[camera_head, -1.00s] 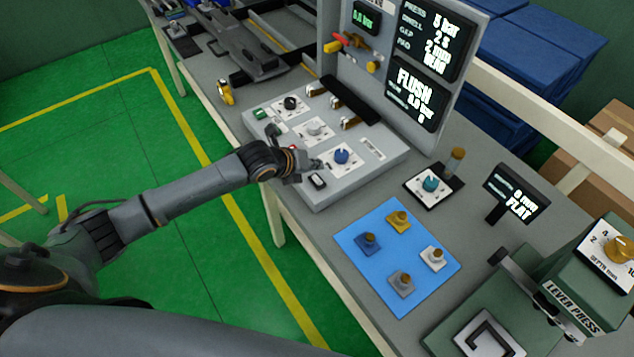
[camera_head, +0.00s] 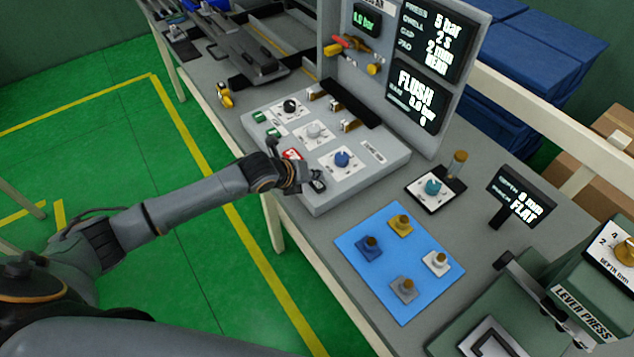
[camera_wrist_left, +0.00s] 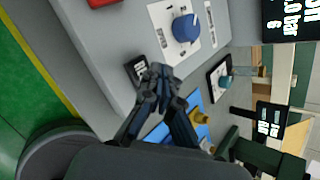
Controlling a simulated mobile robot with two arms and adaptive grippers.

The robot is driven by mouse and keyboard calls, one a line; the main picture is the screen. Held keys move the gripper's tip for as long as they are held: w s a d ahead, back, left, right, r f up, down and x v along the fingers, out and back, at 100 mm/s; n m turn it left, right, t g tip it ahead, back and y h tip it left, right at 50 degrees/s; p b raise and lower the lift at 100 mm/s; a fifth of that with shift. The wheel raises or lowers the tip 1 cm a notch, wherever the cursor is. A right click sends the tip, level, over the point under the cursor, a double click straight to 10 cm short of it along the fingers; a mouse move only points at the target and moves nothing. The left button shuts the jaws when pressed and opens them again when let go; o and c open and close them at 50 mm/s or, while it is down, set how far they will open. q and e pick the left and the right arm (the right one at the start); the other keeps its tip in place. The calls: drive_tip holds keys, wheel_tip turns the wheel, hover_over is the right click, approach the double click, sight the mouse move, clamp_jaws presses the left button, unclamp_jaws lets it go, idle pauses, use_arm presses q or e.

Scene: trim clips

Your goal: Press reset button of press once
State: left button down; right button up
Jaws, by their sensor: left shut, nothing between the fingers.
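The press control panel (camera_head: 372,178) is a grey sloped box with knobs and buttons on the bench. A small black button block with a white label (camera_wrist_left: 135,68) sits at its front corner; its lettering is too small to read, so I cannot confirm it is the reset button. My left gripper (camera_head: 312,183) is shut and empty, right over this block in the head view and partly hiding it. In the left wrist view the closed fingertips (camera_wrist_left: 160,78) overlap the block's edge; I cannot tell whether they touch it. My right gripper is out of view.
A blue knob (camera_head: 342,159) and a red button (camera_head: 292,154) are close by on the panel. A blue mat (camera_head: 385,275) with several knobbed pieces lies to the right. A green lever press (camera_head: 570,300) stands at the lower right. Upright displays (camera_head: 418,95) rise behind the panel.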

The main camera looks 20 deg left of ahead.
sight(314, 185)
use_arm(q)
drive_tip(key=shift+f, duration=0.1)
idle(0.7)
drive_tip(key=shift+f, duration=0.3)
drive_tip(key=shift+f+b, duration=0.55)
idle(0.7)
drive_tip(key=shift+r, duration=0.1)
drive_tip(key=shift+r+p, duration=0.85)
drive_tip(key=shift+p, duration=0.05)
wheel_tip(314, 185, up, 3)
drive_tip(key=p, duration=0.2)
drive_tip(key=shift+f+p, duration=0.15)
drive_tip(key=shift+p, duration=0.15)
drive_tip(key=shift+r+p, duration=0.3)
drive_tip(key=shift+r, duration=0.9)
